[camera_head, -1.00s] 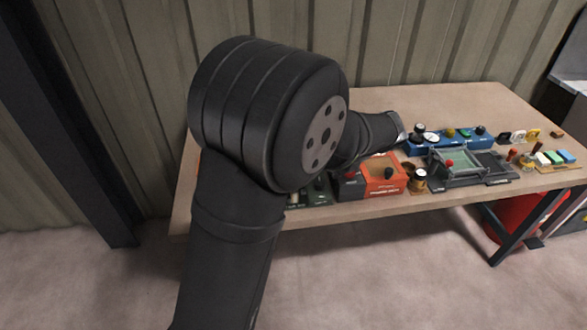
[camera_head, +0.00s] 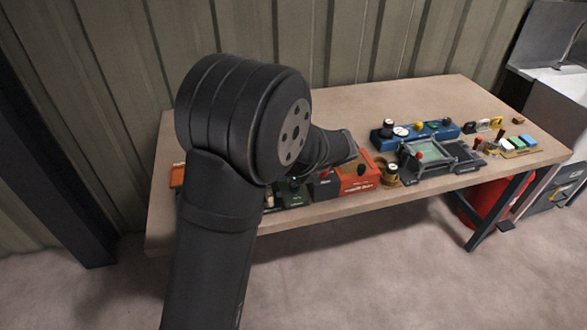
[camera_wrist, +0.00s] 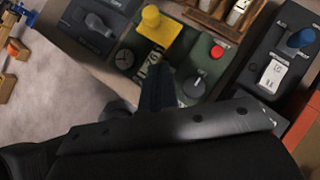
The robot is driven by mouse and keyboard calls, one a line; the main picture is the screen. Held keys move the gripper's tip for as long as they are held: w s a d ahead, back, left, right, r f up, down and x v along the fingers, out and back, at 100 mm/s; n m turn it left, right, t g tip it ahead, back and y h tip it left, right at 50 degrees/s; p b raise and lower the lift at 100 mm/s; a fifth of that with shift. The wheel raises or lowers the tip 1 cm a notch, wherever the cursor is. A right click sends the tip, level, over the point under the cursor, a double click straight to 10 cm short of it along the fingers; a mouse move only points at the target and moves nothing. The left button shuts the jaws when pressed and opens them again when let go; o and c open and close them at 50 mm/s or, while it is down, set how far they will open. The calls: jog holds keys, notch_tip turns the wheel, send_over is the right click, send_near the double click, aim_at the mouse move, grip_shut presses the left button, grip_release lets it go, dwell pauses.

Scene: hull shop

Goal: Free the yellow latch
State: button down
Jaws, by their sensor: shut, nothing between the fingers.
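The yellow latch (camera_wrist: 160,28), a yellow plate with a round knob on top, sits on a dark green panel (camera_wrist: 206,68) in the wrist view. My gripper (camera_wrist: 155,72) is shut and empty, its dark fingers over the same panel just below the latch. A small gap seems to show between fingertips and latch, but I cannot tell whether they touch. In the head view the green panel (camera_head: 292,193) shows partly on the bench's near side; my arm hides the gripper and latch there.
On the green panel are a red button (camera_wrist: 217,52), a grey knob (camera_wrist: 194,88) and a dial (camera_wrist: 125,59). A box with a blue knob (camera_wrist: 301,38) stands right; a grey lever (camera_wrist: 98,23) is left. The bench's back (camera_head: 370,100) is clear.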

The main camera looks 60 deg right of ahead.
jog(key=w, duration=0.1)
jog(key=w+f, duration=0.1)
jog(key=w, duration=0.1)
jog(key=w+f, duration=0.1)
jog(key=w, duration=0.1)
jog(key=shift+f, duration=0.1)
jog(key=shift+w, duration=0.55)
jog(key=shift+w+a, duration=1.3)
